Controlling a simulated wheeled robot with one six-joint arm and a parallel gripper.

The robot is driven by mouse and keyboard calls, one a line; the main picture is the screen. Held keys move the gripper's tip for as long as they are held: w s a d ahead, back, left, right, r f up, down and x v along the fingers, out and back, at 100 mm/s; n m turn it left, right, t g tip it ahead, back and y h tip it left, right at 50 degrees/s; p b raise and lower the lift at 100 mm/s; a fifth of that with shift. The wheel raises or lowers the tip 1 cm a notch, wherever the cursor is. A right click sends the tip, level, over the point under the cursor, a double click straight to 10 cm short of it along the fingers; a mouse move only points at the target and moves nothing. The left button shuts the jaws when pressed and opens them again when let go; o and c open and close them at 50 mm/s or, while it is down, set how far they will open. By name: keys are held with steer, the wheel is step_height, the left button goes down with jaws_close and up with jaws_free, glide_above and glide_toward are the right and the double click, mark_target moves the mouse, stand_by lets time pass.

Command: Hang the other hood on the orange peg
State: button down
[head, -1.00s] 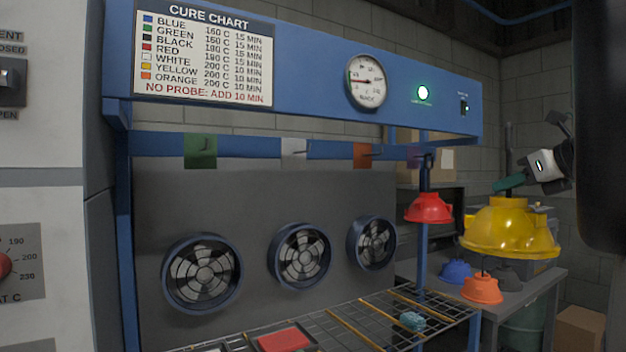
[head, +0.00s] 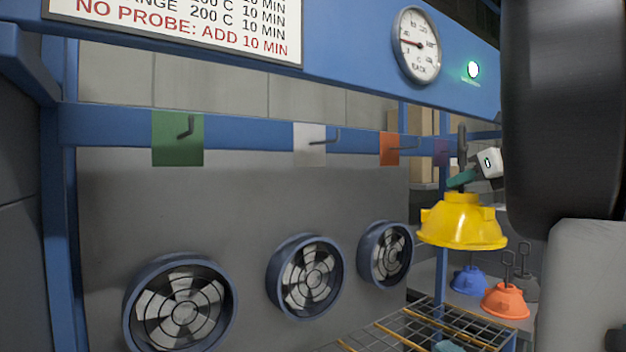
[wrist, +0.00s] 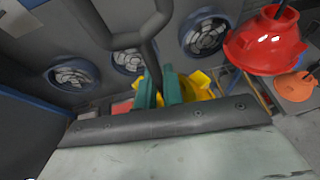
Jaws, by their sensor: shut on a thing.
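My gripper (head: 462,179), with teal fingertips, is shut on the dark hook stem of the yellow hood (head: 462,222). The hood hangs upright below the fingers, and the hook (head: 462,140) rises above them. In the wrist view the stem stands between the teal pads, with part of the yellow hood (wrist: 203,82) behind. The orange peg (head: 408,148) sticks out from its orange plate (head: 389,150) on the blue rail and is bare. The held hood is right of this peg and lower. The red hood (wrist: 265,45) shows in the wrist view but is hidden in the head view.
Bare green (head: 178,138) and white (head: 310,144) pegs are on the rail to the left. Blue (head: 469,280) and orange (head: 504,301) hoods stand at the back right. A wire rack (head: 400,332) lies below, with fans (head: 385,254) behind. A blue panel (head: 350,50) overhangs the rail.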

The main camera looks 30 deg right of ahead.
steer(key=shift+w+d, duration=0.35)
steer(key=shift+w, duration=0.05)
steer(key=shift+w+f, duration=0.1)
steer(key=shift+w, duration=0.8)
steer(key=shift+w+a+f, duration=0.1)
steer(key=shift+w+a, duration=0.05)
steer(key=shift+w, duration=2.3)
steer(key=shift+w+a+f, duration=0.1)
steer(key=shift+w, duration=0.65)
steer(key=shift+w+a, duration=0.15)
steer(key=shift+w, duration=1.75)
